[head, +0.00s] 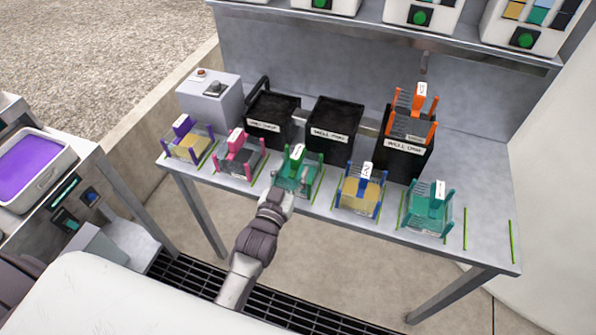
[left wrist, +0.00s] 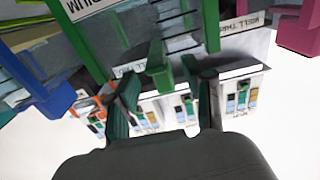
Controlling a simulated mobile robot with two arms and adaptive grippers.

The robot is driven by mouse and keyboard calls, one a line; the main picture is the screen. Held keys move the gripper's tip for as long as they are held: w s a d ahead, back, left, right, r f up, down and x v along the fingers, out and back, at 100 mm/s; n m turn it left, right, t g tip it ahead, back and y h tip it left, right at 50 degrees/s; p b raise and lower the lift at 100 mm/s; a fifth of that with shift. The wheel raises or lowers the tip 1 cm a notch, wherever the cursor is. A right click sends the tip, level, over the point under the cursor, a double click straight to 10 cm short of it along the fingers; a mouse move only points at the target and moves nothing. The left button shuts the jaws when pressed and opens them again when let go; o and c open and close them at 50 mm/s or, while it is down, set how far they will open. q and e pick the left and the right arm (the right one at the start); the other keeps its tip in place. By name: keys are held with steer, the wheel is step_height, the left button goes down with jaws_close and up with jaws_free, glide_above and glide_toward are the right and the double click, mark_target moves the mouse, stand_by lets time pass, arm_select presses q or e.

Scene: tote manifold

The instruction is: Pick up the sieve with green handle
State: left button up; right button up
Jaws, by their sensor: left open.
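The sieve with green handle (head: 297,172) stands at the front of the metal table, near the middle of its row. Its upright green handle bears a white label. My left gripper (head: 278,194) is at the table's front edge, just in front of this sieve, and partly covers its lower front. In the left wrist view my left gripper (left wrist: 167,88) is open, with its two fingers apart. The green handle (left wrist: 157,68) shows between and just beyond the fingertips. I cannot tell whether they touch it. My right gripper is out of view.
A pink-handled sieve (head: 240,155) stands to the left and a blue-framed one (head: 361,190) to the right. A teal sieve (head: 429,212) and a purple one (head: 187,140) stand farther out. Black bins (head: 335,125) stand behind; an orange sieve (head: 413,118) is at the right bin.

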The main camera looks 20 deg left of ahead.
arm_select(q)
steer(key=w, duration=0.5)
steer(key=shift+f+p, duration=0.15)
steer(key=shift+p, duration=0.25)
steer(key=shift+s, duration=0.1)
jaws_close()
